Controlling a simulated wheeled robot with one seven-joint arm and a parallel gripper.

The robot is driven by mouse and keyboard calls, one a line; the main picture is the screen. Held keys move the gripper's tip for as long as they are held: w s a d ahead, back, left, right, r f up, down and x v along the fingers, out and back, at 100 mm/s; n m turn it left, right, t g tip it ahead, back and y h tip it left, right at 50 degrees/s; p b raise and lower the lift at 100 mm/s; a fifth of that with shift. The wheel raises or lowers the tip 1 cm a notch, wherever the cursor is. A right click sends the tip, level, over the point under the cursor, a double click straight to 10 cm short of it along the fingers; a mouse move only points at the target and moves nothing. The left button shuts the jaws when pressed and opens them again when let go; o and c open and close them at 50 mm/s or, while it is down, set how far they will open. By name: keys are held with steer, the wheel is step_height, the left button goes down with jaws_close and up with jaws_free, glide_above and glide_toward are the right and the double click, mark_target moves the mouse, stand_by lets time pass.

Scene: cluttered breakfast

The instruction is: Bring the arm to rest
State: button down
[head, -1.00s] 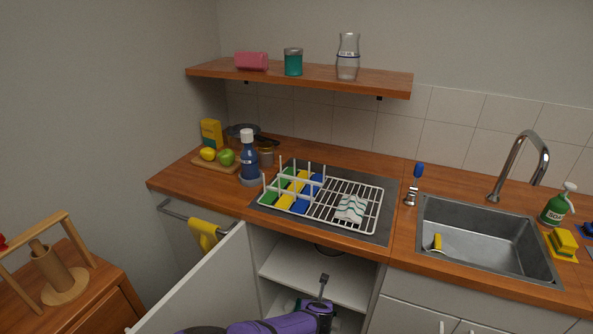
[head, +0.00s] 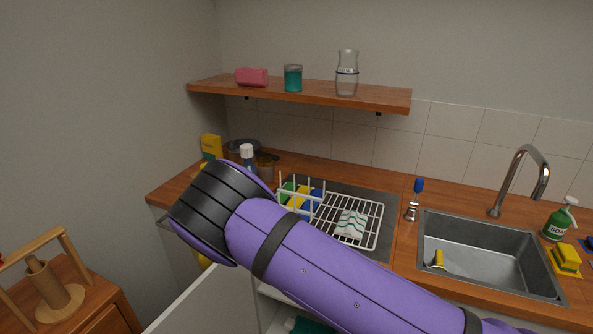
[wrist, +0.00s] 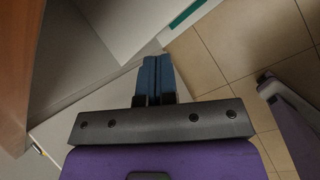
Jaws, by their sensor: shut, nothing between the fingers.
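My gripper (wrist: 157,82) shows in the wrist view with its two dark blue fingers pressed together and nothing between them. It points down past pale cabinet panels, with the tiled floor to the right. In the head view my purple arm crosses the lower middle, its elbow raised in front of the counter's left part. The gripper itself is not visible in the head view. The arm hides part of the dish rack (head: 367,233) and the open cabinet below.
An open white cabinet door (head: 205,305) stands at the lower left, near my arm. The sink (head: 480,250) and tap are on the right. A wooden shelf (head: 300,93) holds a pink item, a teal tin and a glass jar. Tiled floor (wrist: 245,45) is clear.

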steer(key=s+d+r+m+g+y, duration=0.1)
steer(key=d+r+m, duration=0.35)
steer(key=r, duration=0.85)
steer(key=s+d+r+m+g+y, duration=0.1)
steer(key=s+d+r+m, duration=0.15)
steer(key=r+m, duration=0.65)
steer(key=d+r+m+g+y, duration=0.15)
steer(key=d+r, duration=0.35)
steer(key=r, duration=1.1)
steer(key=s+d+r+m+t, duration=0.1)
steer(key=s+d+r+m, duration=0.1)
steer(key=s+d+r, duration=0.3)
steer(key=s+d+r+m, duration=0.2)
steer(key=s+r, duration=0.3)
steer(key=r, duration=0.2)
steer(key=s+d+r+m, duration=0.2)
steer(key=s, duration=0.5)
steer(key=s+d+r+m+t+h, duration=0.1)
steer(key=s+d+r+m, duration=0.2)
steer(key=s, duration=0.5)
steer(key=shift+s+r+m, duration=0.25)
steer(key=shift+s+m, duration=0.05)
